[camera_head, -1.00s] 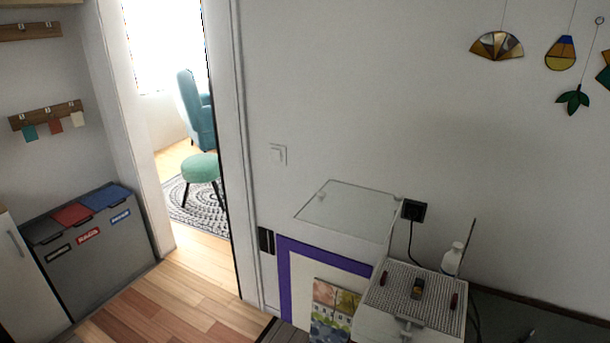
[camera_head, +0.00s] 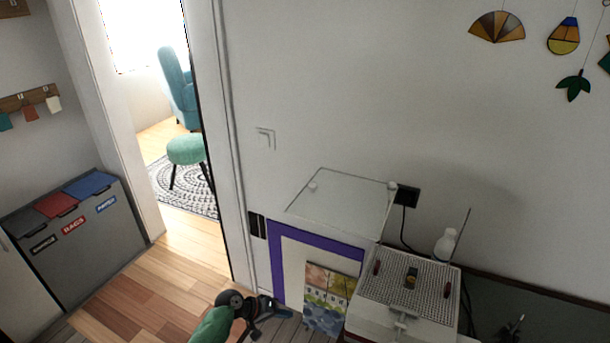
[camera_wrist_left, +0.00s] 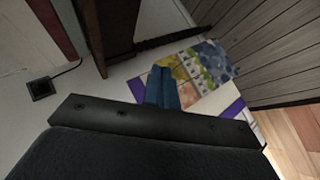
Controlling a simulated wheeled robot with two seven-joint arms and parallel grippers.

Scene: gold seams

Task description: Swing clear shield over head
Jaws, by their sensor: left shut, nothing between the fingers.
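The clear shield (camera_head: 343,203) is a see-through flat panel with thin dark edges. It stands out to the left, above the machine with the perforated top (camera_head: 432,284), and a pale knob shows at its right corner. My left gripper (camera_head: 284,311) has come in at the bottom, below and left of the shield and apart from it. Its blue fingers are together and empty, as the left wrist view also shows (camera_wrist_left: 162,88). My right gripper is not in view.
A purple-edged board (camera_head: 318,241) and a colourful patterned sheet (camera_head: 328,296) are near the left gripper. A white bottle (camera_head: 446,243) stands behind the machine. A black socket (camera_head: 407,196) with a cord is on the wall. Bins (camera_head: 75,225) stand at left; the floor between is clear.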

